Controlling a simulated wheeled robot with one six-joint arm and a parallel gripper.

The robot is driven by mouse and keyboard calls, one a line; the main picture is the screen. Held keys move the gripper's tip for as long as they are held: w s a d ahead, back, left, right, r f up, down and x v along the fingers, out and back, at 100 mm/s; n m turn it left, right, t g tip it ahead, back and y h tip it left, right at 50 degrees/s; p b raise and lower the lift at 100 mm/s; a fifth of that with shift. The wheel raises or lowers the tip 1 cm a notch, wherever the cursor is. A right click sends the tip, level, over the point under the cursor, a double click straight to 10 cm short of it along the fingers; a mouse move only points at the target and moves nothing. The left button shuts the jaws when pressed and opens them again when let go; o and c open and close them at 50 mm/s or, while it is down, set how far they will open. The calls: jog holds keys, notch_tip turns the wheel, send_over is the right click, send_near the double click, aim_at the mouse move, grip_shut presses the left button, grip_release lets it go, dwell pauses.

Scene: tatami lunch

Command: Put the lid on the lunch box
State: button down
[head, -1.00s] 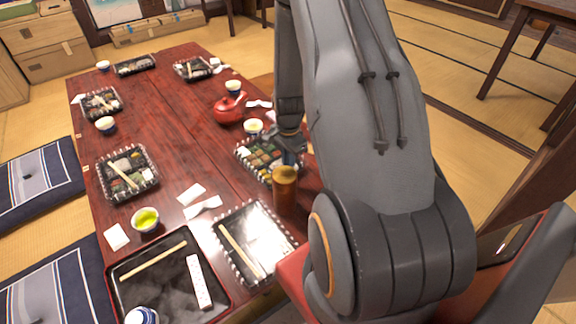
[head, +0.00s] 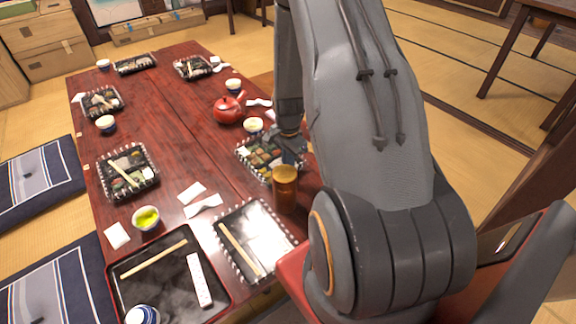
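An open lunch box (head: 257,151) with a patterned rim and food in compartments sits at the table's right edge. My gripper (head: 292,158) is low over its right side and hides part of it. The fingers are small and dark here, so I cannot tell whether they are open, hold anything or touch the box. Nearer, a glossy grey rectangular piece (head: 262,238) with the same patterned rim has chopsticks lying along it. I cannot tell if it is a loose lid or a covered box.
A brown cylindrical cup (head: 285,190) stands close in front of my gripper. A red teapot (head: 228,109) and a teacup (head: 253,125) stand behind the open box. A black tray (head: 150,290) is at the near end. The table's middle strip is mostly clear.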

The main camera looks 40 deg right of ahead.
dwell(0.3)
jog(key=c, duration=1.3)
grip_release()
notch_tip(320, 180, up, 8)
jog(key=p, duration=0.6)
